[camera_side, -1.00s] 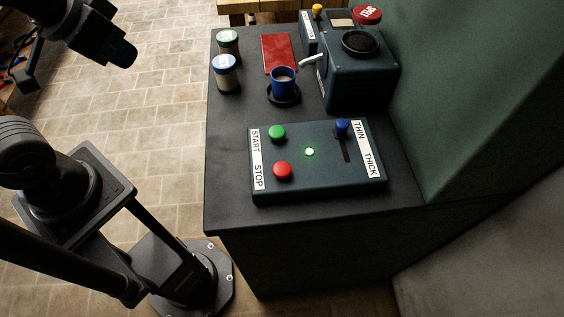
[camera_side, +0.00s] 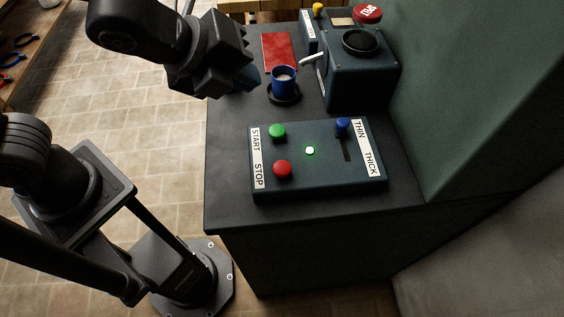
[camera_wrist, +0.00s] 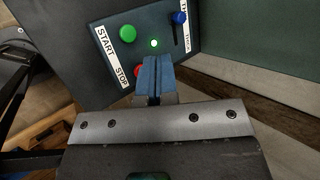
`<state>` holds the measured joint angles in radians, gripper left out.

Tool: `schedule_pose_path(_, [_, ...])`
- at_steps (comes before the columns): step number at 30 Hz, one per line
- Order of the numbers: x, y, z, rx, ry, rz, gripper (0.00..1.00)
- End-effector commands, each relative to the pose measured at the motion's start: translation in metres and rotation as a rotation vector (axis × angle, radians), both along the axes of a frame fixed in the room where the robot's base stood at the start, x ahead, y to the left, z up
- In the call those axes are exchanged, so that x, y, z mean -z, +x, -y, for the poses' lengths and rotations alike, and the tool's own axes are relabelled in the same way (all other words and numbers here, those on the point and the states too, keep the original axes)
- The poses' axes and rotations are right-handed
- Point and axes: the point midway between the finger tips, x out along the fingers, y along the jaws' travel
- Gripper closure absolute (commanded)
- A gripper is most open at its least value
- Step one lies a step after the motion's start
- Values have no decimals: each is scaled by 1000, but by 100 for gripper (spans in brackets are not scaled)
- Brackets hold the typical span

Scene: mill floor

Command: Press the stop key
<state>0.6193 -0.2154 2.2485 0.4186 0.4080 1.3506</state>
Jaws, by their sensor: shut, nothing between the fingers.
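The red stop key (camera_side: 282,169) sits at the front left of the control panel (camera_side: 318,180), beside the STOP label (camera_side: 258,176). In the wrist view the red key (camera_wrist: 138,70) is mostly hidden behind my fingers. The green start key (camera_side: 277,132) is behind it; it also shows in the wrist view (camera_wrist: 127,33). A green lamp (camera_side: 309,150) glows on the panel. My gripper (camera_side: 250,78) is shut and empty, above the bench's left side, apart from the panel. In the wrist view its blue fingertips (camera_wrist: 152,62) are together.
A blue cup (camera_side: 284,82) with pale contents stands on a dark saucer behind the panel, close to my gripper. A blue slider knob (camera_side: 342,126) rises from the panel. A dark machine (camera_side: 360,72) with a red button (camera_side: 368,12) stands at the back right.

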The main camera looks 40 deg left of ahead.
Motion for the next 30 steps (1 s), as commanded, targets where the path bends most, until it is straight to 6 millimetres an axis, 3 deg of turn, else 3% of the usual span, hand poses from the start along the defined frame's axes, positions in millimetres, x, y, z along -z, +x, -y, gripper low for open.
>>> schedule_pose_path(3, [9,-5,36,258,126,84,100])
schedule_pose_path(9, [15,-12,67,486,236,176,100])
schedule_pose_path(23, [17,-13,71,519,252,192,100])
schedule_pose_path(30, [38,-13,71,519,255,190,100])
